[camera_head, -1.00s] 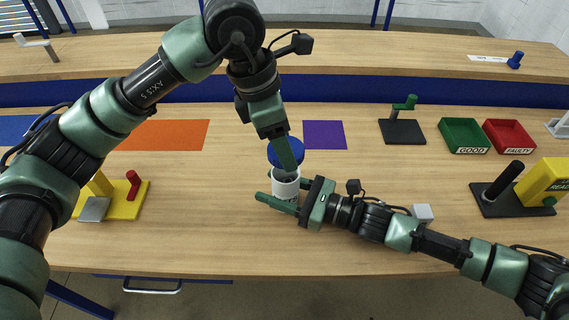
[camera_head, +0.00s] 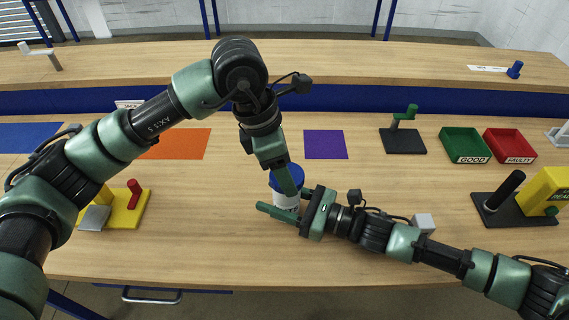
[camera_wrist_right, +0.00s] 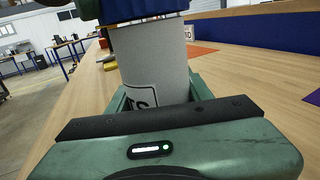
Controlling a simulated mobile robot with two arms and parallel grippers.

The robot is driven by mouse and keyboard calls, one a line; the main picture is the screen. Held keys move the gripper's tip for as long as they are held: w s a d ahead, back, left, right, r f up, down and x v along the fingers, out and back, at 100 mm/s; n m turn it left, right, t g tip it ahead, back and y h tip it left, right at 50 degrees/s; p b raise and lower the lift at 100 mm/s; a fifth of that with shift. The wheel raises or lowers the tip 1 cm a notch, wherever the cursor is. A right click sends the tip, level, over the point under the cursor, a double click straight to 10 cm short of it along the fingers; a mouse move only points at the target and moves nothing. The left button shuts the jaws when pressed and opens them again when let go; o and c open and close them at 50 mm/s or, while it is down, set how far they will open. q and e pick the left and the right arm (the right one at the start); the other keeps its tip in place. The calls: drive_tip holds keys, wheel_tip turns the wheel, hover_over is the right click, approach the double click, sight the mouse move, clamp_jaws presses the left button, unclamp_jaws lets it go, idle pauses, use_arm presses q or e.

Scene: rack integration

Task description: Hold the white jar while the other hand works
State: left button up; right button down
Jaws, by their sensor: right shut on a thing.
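The white jar (camera_head: 285,201) stands upright on the table in the head view. My right gripper (camera_head: 281,204) is shut around its body from the right; the near finger crosses the jar's lower front. The jar (camera_wrist_right: 155,70) also shows in the right wrist view, between the fingers, with part of a dark printed label. A blue lid (camera_head: 287,177) sits at the jar's mouth; it also shows at the top of the wrist view (camera_wrist_right: 145,39). My left gripper (camera_head: 288,180) reaches down from above and is shut on the lid. Its far finger is hidden. I cannot tell whether the lid is threaded on.
A yellow fixture (camera_head: 127,209) with a red knob stands at the left. Green (camera_head: 465,145) and red (camera_head: 510,145) trays, a black stand (camera_head: 403,140) and a yellow-black device (camera_head: 520,198) are at the right. A small grey block (camera_head: 423,222) lies close behind my right arm.

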use_arm(q)
drive_tip(key=shift+f, duration=0.3)
drive_tip(key=shift+f, duration=0.6)
idle(0.4)
